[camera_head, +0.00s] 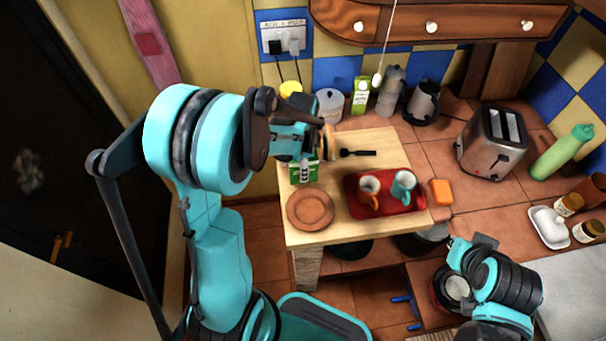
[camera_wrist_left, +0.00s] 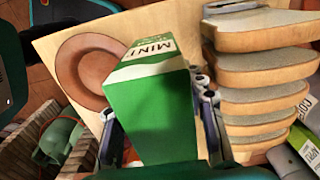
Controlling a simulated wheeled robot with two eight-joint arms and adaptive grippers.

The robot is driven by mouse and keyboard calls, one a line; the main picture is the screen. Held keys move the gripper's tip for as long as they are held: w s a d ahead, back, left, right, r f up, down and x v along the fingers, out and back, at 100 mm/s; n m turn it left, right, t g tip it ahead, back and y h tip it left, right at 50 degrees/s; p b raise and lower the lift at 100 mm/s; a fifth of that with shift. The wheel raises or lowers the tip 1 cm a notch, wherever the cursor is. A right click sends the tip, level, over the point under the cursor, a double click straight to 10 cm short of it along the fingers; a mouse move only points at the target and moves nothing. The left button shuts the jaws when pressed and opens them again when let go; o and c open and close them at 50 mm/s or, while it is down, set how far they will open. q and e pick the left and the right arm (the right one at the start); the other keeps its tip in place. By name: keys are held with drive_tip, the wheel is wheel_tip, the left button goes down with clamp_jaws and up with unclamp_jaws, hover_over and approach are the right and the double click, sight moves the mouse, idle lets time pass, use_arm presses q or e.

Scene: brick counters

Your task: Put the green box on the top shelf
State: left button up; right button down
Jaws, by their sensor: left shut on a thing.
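The green box (camera_head: 303,174) is a green and white carton marked MINT. It is over the left part of a small wooden table (camera_head: 310,237), beside a round brown plate (camera_head: 311,209). My left gripper (camera_head: 305,152) is shut on it; the left wrist view shows the box (camera_wrist_left: 150,110) between the fingers. I cannot tell whether the box touches the table. My right gripper (camera_head: 470,247) is at the lower right, away from the box, and its fingers are unclear. I cannot tell which surface is the top shelf; a wooden cabinet with drawers (camera_head: 455,22) is at the top.
Several tan slabs (camera_wrist_left: 265,75) stand close to the box. A red tray (camera_head: 388,206) holds two mugs, with an orange sponge (camera_head: 441,192) beside it. Another green-white carton (camera_head: 360,96), a kettle (camera_head: 423,100) and a toaster (camera_head: 493,143) stand on the tiled counter.

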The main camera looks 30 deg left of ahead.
use_arm(q)
drive_tip(key=shift+f+b, duration=0.45)
drive_tip(key=shift+f, duration=1.2)
drive_tip(key=shift+f, duration=0.25)
drive_tip(key=o, duration=1.2)
drive_tip(key=shift+r, duration=0.1)
drive_tip(key=shift+c, duration=0.2)
